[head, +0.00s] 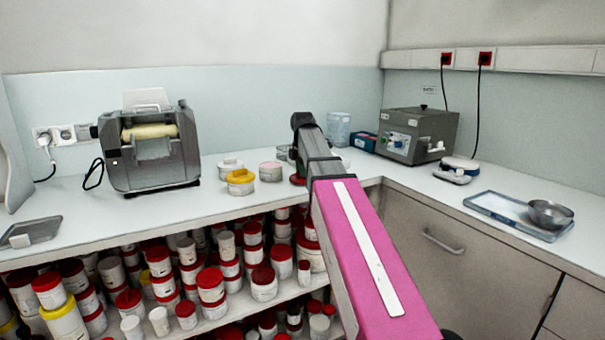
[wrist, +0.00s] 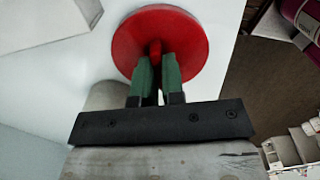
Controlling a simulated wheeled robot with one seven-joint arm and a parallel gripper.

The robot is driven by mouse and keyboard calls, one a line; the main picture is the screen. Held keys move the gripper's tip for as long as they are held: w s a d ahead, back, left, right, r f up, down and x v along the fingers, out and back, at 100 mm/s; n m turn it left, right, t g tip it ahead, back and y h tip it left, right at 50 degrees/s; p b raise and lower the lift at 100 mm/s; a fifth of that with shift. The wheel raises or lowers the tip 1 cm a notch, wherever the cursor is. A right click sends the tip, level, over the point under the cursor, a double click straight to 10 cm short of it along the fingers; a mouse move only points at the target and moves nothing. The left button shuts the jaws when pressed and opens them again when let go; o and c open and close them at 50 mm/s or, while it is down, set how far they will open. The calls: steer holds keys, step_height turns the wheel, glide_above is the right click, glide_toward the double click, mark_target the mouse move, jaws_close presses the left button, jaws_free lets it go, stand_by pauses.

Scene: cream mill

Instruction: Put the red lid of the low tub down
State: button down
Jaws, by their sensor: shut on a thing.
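The red lid (wrist: 190,40) is a round disc with a small knob in its middle, in the upper middle of the wrist view. My gripper (wrist: 156,62) is shut on the knob, with its green fingers on either side. The lid is over the white counter (wrist: 228,14), close to its edge; I cannot tell whether it touches the top. In the head view a bit of red (head: 297,180) shows left of my arm, and my arm hides most of that area. I cannot tell which tub is the low one.
A yellow-lidded tub (head: 240,184) and white tubs (head: 270,172) stand left of my arm. A grey roller mill (head: 152,148) is at the back left. Shelves below hold many red-lidded tubs (head: 263,285). A tray (head: 488,205) with a metal bowl (head: 550,214) lies right.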

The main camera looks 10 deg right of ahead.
steer(key=shift+f, duration=0.35)
steer(key=shift+f, duration=0.1)
steer(key=c, duration=1.2)
jaws_free()
step_height(320, 180, up, 12)
steer(key=shift+r, duration=0.1)
